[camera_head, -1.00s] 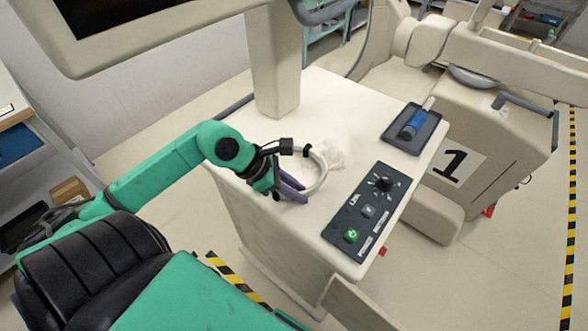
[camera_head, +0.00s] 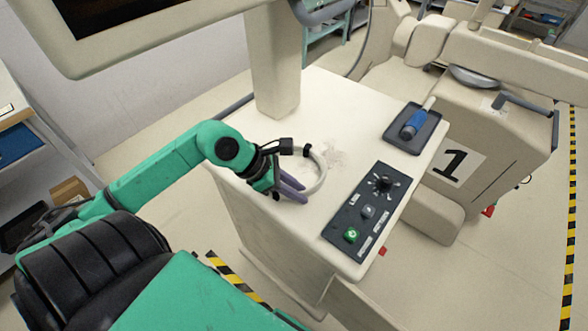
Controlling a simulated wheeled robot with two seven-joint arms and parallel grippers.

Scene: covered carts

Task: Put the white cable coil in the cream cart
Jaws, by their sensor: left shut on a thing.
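The white cable coil (camera_head: 321,172) is a pale ring with a dark band, over the top of a cream cart-like unit (camera_head: 318,98). My left gripper (camera_head: 287,190), with purple fingers, is shut on the coil at its lower left side. I cannot tell whether the coil touches the top. A second cream body (camera_head: 492,170), marked with a black 1, stands to the right. I cannot tell which of the two is the cream cart of the task. My right gripper is not in view.
A control panel (camera_head: 367,212) with a knob and buttons is at the top's front right. A dark tray (camera_head: 427,141) holds a blue-handled tool (camera_head: 414,124). A thick column (camera_head: 275,65) rises at the back. A faint pale smudge lies beside the coil.

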